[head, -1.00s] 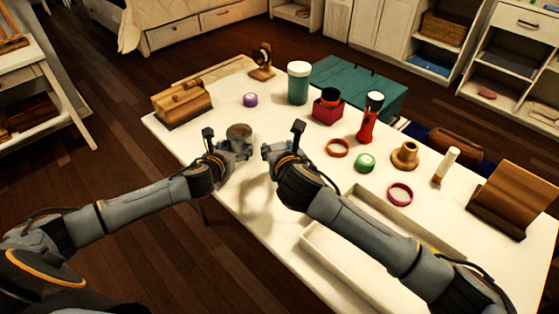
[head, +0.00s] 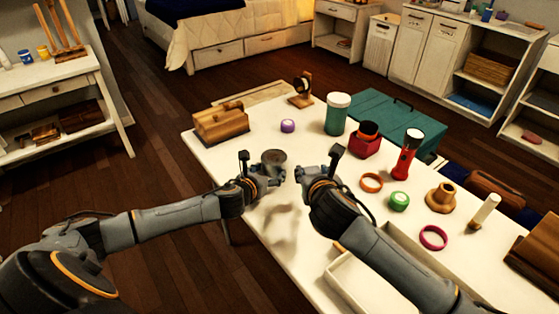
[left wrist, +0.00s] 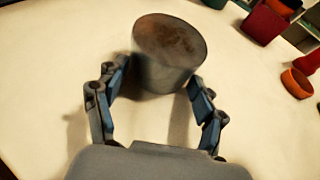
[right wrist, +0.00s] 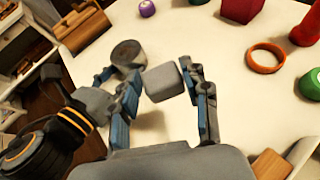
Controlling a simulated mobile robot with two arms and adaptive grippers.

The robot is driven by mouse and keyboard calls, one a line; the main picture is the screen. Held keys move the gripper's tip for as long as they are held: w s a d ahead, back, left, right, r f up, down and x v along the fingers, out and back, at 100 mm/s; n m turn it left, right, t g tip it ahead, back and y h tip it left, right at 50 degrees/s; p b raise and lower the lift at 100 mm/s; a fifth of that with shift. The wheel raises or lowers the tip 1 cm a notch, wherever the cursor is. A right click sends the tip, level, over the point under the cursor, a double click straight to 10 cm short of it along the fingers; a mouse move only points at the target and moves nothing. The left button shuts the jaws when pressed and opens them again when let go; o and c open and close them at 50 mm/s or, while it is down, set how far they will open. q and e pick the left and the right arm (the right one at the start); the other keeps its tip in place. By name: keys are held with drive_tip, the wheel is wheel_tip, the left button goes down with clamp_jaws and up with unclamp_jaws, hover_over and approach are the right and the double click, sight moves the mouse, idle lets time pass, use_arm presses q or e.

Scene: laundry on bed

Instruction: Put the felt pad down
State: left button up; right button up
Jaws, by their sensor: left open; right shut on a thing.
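The felt pad (right wrist: 163,82) looks like a small grey block with rounded edges in the right wrist view. My right gripper (right wrist: 160,80) is shut on it and holds it over the white table. My left gripper (head: 268,178) is open, close to a grey round tin (head: 274,158) with a brownish top. In the left wrist view the tin (left wrist: 165,65) stands upright between and just beyond the left fingertips (left wrist: 153,82); I cannot tell whether they touch it.
The white table (head: 235,160) holds a wooden box (head: 221,123), a purple roll (head: 287,126), a teal jar (head: 337,114), a red pot (head: 366,142), a red flashlight (head: 407,155), an orange ring (head: 371,183) and a green roll (head: 399,201). A white tray (head: 360,280) lies at the front right.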

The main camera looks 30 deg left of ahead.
wheel_tip(320, 180, down, 10)
drive_tip(key=shift+r, duration=0.1)
idle(0.5)
drive_tip(key=o, duration=0.9)
drive_tip(key=shift+s+d, duration=0.1)
drive_tip(key=v, duration=1.1)
drive_tip(key=shift+s+d+r, duration=0.2)
drive_tip(key=shift+s+r, duration=0.05)
